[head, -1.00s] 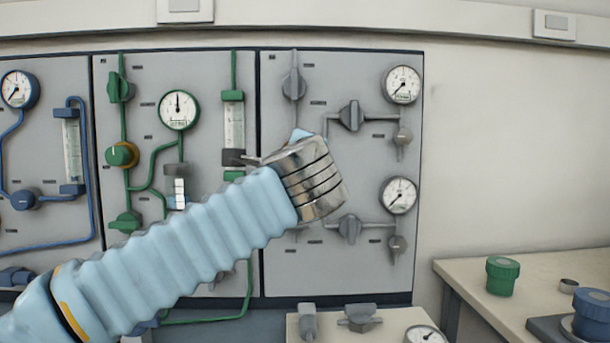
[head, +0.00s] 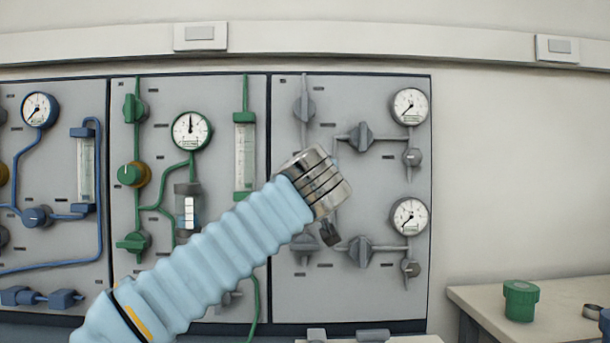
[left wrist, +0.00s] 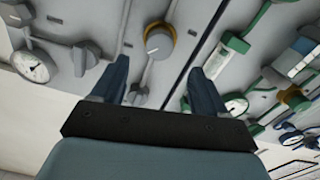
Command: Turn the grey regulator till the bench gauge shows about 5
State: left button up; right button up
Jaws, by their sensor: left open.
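The grey regulator, a grey knob with a yellow ring (left wrist: 158,40), shows in the left wrist view on the grey panel. It lies beyond and between my left gripper's fingers (left wrist: 158,68), which are open and empty and do not appear to touch it. In the head view the regulator is hidden behind my left wrist, and one dark finger of my left gripper (head: 330,233) shows below the silver cuff, in front of the right grey panel (head: 385,300). The bench gauge is not in the head view; only the top of a pale bench box (head: 425,339) shows. My right gripper is not in view.
The grey panel carries an upper gauge (head: 409,106), a lower gauge (head: 409,216) and several grey valves, such as the lower one (head: 360,251). Green-piped and blue-piped panels stand left. A side table at right holds a green knob-like part (head: 520,300).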

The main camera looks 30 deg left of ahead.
pick_arm(q)
jog(key=p+x, duration=0.2)
jog(key=x, duration=0.7)
jog(key=shift+a, duration=0.15)
jog(key=shift+c, duration=0.2)
jog(key=c, duration=1)
jog(key=m, duration=0.5)
jog(key=shift+p, duration=0.4)
jog(key=o, duration=1)
jog(key=shift+o, duration=0.2)
jog(key=b+v, duration=0.3)
jog(key=v, duration=1)
jog(key=shift+s+d+b, duration=0.25)
jog(key=shift+s+b, duration=0.05)
jog(key=shift+b, duration=0.1)
